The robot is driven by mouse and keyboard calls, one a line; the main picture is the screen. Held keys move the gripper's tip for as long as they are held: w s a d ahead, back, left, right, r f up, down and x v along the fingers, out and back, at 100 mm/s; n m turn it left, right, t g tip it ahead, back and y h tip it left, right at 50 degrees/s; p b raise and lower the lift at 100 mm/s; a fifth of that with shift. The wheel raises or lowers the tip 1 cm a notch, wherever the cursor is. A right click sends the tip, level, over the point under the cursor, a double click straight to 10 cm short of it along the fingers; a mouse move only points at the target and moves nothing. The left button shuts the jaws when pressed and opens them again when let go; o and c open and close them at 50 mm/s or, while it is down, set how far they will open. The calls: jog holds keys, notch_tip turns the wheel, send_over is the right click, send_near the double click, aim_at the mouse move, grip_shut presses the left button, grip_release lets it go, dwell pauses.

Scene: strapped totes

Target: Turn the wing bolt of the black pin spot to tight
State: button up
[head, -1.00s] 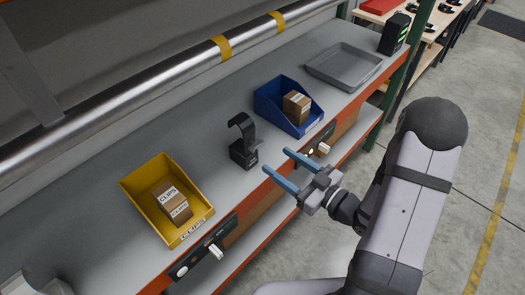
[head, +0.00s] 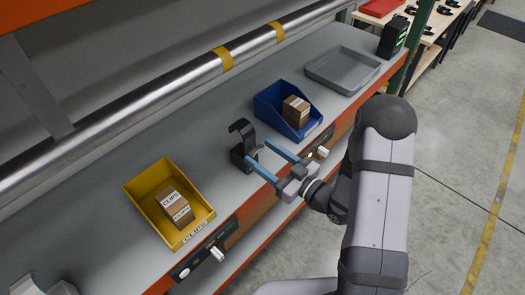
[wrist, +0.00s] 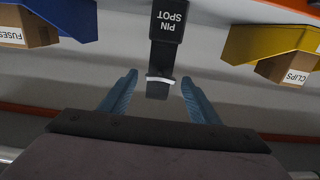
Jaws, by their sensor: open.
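The black pin spot (head: 243,148) stands upright on the grey shelf between the two bins, its hooked top curving over. In the wrist view its labelled block (wrist: 167,28) reads "PIN SPOT" upside down. A pale bar, which looks like the wing bolt (wrist: 160,79), lies across its lower dark part. My gripper (head: 262,160) is open, with blue fingers just beside the pin spot on its right. In the wrist view the fingers of my gripper (wrist: 160,95) lie left and right of the pale bar, with gaps on both sides. I cannot tell the bolt's tightness.
A yellow bin (head: 136,194) with a CLIPS box stands to the left. A blue bin (head: 268,103) with a box stands to the right, then a grey tray (head: 322,73). A silver pipe (head: 150,105) runs along the back.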

jog(key=shift+w+a, duration=0.25)
jog(key=c, duration=1.1)
jog(key=shift+o, duration=0.2)
